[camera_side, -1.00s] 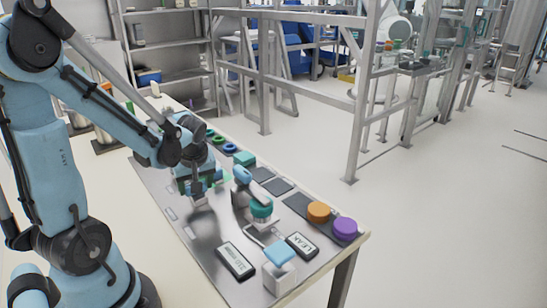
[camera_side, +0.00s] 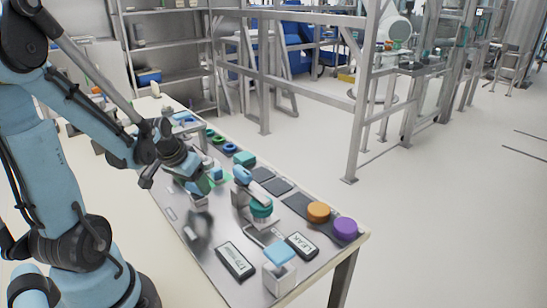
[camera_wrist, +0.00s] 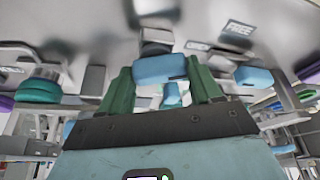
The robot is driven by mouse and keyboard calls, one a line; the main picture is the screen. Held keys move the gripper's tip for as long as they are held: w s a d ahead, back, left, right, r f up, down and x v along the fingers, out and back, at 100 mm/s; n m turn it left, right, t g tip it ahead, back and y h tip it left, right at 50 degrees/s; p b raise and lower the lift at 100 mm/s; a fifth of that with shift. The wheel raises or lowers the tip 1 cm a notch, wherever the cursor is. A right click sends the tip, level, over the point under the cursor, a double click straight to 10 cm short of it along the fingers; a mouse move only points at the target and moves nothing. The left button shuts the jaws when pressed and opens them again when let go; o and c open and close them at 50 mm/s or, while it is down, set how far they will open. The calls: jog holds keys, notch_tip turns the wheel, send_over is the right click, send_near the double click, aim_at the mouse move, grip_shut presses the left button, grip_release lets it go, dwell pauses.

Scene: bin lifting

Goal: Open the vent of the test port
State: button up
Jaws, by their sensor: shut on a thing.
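My gripper (camera_side: 203,187) is tilted low over the metal plate in the side view, at the middle of the bench. In the wrist view, its green fingers (camera_wrist: 160,88) are shut on a blue block-like handle (camera_wrist: 160,69), which sits between their tips. I take this handle for the vent of the test port. Small plates beside it read "FREE" (camera_wrist: 239,29) and what looks like "OPEN" (camera_wrist: 198,46). In the side view the gripper hides most of the handle, and its exact angle is unclear.
Right of my gripper stand a teal round part (camera_side: 261,209) with a blue-handled clamp (camera_side: 242,175) and a white block with a blue top (camera_side: 281,252). A "LEAK" plate (camera_side: 301,245), a dark-framed display (camera_side: 236,260), an orange cap (camera_side: 318,211) and a purple cap (camera_side: 345,229) lie nearer the edge.

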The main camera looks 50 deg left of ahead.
jog(key=m+h, duration=0.1)
jog(key=m, duration=0.3)
jog(key=shift+a+m+h, duration=0.2)
jog(key=shift+m+h, duration=0.1)
jog(key=shift+h, duration=0.1)
dwell(0.4)
jog(key=o, duration=1.1)
jog(key=shift+c, duration=0.2)
jog(key=shift+r, duration=0.1)
jog(key=v, duration=1.2)
jog(key=shift+s, duration=0.1)
